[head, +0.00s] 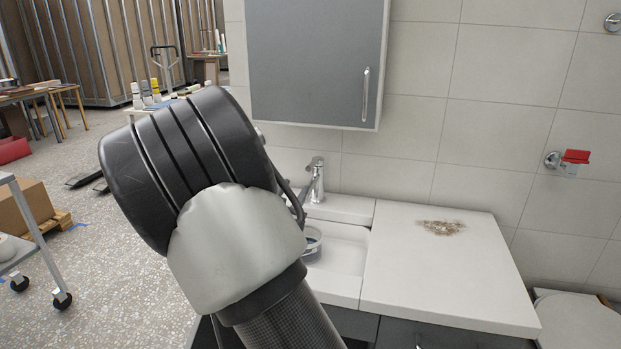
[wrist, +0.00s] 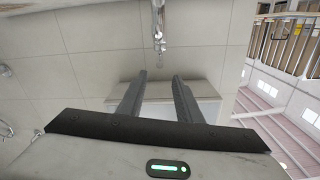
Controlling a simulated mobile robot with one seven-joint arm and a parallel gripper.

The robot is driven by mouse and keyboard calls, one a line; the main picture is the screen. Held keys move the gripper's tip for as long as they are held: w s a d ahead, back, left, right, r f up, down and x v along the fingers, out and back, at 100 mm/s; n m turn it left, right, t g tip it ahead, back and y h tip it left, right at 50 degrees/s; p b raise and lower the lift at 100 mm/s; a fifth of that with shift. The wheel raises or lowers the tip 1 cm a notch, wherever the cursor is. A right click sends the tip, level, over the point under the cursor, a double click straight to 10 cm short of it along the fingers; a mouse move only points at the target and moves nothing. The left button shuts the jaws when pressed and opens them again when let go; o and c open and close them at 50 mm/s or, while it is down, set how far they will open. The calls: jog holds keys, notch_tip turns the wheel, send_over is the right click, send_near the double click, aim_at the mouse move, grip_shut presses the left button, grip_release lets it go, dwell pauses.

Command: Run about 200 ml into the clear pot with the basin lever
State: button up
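The chrome basin tap (head: 314,185) stands behind the basin, with its lever (head: 316,161) on top. No stream of water is visible, but the outlet is partly hidden. The clear pot (head: 312,250) stands in the basin (head: 345,250) below the tap. My arm hides its left part, and I cannot tell how much water it holds. In the wrist view, my gripper (wrist: 158,76) is open and empty, its two fingers apart. The tap (wrist: 158,25) appears upside down beyond the fingertips, not touching them. My arm hides the gripper in the head view.
A grey-fronted wall cabinet (head: 310,60) hangs above the basin; it seems to show between my fingers in the wrist view (wrist: 165,110). The white counter (head: 450,280) right of the basin is clear except for a brown stain (head: 440,227). A toilet (head: 575,322) stands at the far right.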

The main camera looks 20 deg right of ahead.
jog(key=b, duration=0.2)
send_near(317, 158)
jog(key=x, duration=0.4)
jog(key=shift+w+d, duration=0.15)
jog(key=shift+w, duration=0.1)
jog(key=shift+c, duration=0.5)
grip_shut()
